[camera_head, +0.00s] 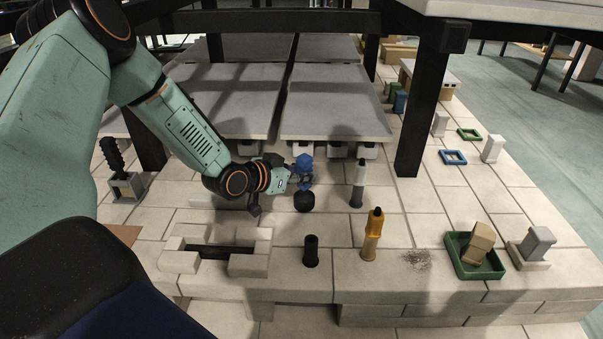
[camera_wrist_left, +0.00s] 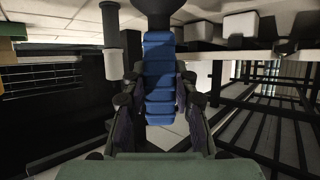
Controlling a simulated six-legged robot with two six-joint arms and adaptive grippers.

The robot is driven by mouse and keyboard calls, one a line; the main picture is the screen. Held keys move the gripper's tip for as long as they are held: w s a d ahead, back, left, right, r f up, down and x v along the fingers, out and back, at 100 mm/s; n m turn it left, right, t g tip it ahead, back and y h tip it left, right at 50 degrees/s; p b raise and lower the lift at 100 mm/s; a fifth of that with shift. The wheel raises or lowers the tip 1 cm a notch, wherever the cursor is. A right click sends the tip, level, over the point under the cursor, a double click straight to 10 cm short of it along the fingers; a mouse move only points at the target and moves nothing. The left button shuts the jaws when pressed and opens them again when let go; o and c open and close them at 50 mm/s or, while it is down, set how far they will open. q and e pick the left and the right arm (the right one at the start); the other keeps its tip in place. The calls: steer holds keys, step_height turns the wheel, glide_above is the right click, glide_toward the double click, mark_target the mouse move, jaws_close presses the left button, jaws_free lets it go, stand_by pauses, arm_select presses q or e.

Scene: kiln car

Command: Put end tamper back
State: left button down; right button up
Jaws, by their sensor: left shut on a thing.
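The end tamper has a ridged blue handle (camera_head: 304,168) and a round black head (camera_head: 304,203). My left gripper (camera_head: 300,181) is shut on the blue handle, with the head pointing down just over or at the brick deck; I cannot tell if it touches. In the left wrist view the blue handle (camera_wrist_left: 159,85) lies between the two dark fingers of my left gripper (camera_wrist_left: 160,105), with the black end at the top. A black open-topped cylinder (camera_head: 311,250) stands nearer the front edge. My right gripper is not in view.
A brick-framed slot (camera_head: 212,250) is at front left. A green tray (camera_head: 461,259) holds a tan block. Grey slabs (camera_head: 335,105) and a black post (camera_head: 425,105) stand behind.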

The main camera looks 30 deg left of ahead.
mark_target(302, 158)
arm_select(q)
steer(key=shift+f, duration=0.25)
stand_by(0.3)
steer(key=c, duration=1)
jaws_free()
steer(key=shift+o, duration=0.4)
steer(key=o, duration=0.9)
steer(key=shift+r, duration=0.1)
steer(key=shift+r+p, duration=2.35)
steer(key=shift+r, duration=0.05)
